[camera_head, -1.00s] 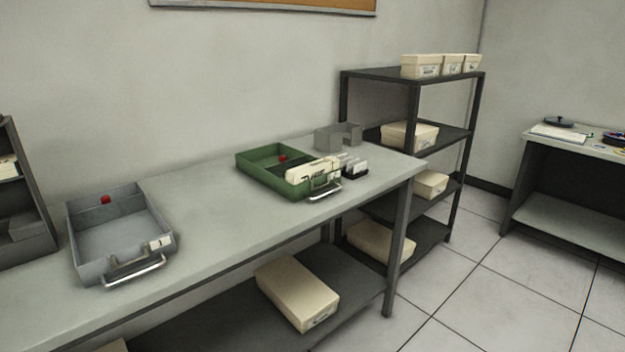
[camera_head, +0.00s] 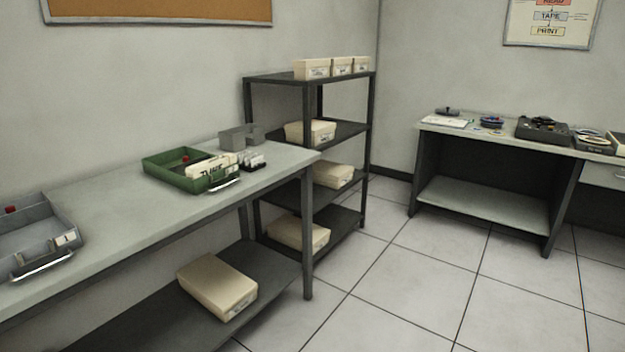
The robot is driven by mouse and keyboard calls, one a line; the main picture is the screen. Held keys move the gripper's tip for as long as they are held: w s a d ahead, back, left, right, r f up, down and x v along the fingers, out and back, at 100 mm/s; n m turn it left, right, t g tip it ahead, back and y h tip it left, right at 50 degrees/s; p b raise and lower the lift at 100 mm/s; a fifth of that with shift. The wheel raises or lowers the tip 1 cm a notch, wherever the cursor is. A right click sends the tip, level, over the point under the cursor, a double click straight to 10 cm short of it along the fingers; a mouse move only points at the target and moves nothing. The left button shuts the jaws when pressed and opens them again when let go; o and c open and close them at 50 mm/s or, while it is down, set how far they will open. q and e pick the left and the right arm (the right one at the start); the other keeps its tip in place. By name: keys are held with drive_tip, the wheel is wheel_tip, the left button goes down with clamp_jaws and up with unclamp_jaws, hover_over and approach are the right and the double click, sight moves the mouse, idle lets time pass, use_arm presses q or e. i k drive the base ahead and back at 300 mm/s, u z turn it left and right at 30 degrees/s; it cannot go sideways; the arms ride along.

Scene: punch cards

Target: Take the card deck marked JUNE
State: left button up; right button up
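A cream card deck (camera_head: 208,168) with dark lettering leans in the front part of a green tray (camera_head: 160,174) on the grey table. The lettering is too small to read surely at this distance. A small dark holder with white cards (camera_head: 252,162) stands just right of the green tray. Neither of my grippers shows in the head view.
A grey tray (camera_head: 68,222) sits at the table's left end, with bare tabletop (camera_head: 110,205) between the trays. A grey bracket (camera_head: 240,136) stands behind. A dark shelf (camera_head: 309,190) holds cream boxes. A second desk (camera_head: 485,139) stands right. The tiled floor (camera_head: 400,285) is clear.

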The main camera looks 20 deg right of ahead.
sight(193, 172)
drive_tip(key=z, duration=0.25)
drive_tip(key=k, duration=0.55)
drive_tip(key=z, duration=0.85)
drive_tip(key=i, duration=1.35)
drive_tip(key=u, duration=0.65)
